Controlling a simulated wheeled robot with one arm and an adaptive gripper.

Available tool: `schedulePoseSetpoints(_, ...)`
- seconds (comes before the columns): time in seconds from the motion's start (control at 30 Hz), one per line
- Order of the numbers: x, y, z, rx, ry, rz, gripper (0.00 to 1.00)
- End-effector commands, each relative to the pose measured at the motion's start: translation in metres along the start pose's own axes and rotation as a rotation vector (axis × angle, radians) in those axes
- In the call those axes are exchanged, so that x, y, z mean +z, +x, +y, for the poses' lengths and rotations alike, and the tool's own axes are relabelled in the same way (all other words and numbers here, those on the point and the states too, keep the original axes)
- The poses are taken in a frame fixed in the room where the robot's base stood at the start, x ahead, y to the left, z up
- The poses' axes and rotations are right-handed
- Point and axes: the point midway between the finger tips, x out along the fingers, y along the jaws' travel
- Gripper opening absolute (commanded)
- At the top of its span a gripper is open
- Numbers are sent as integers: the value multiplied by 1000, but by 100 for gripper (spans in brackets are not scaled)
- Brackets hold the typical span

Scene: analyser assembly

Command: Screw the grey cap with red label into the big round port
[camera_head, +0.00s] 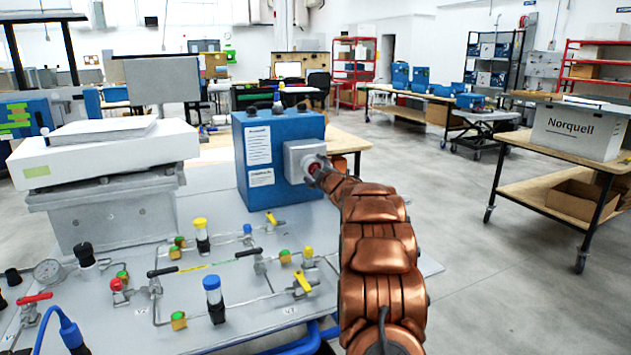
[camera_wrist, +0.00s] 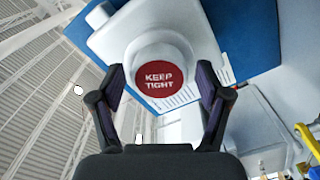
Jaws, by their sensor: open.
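The grey cap with a round red label reading "KEEP TIGHT" (camera_wrist: 158,75) sits at the pale grey housing (camera_wrist: 115,32) on the side of the blue analyser box (camera_head: 252,180). In the head view only the red of the cap (camera_head: 313,168) shows, partly behind my arm. My gripper (camera_wrist: 161,80) is open, with one dark finger on each side of the cap. Gaps show between the fingers and the cap in the wrist view. The big round port is hidden behind the cap, so I cannot tell how deep the cap sits.
A grey panel (camera_head: 262,310) with thin pipes, valves and coloured caps lies in front of and left of the blue box. A white instrument (camera_head: 105,155) stands at left. A Norquell box (camera_head: 577,132) is on a cart at right. Open floor lies between.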

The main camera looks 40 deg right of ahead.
Motion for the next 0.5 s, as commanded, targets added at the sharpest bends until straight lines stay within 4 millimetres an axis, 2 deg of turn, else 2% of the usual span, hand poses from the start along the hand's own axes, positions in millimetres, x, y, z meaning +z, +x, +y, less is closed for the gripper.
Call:
schedulePoseSetpoints(0.1,4,0,-6,0,-108,-1,76)
schedulePoseSetpoints(0.5,4,0,-3,-1,-499,-2,76)
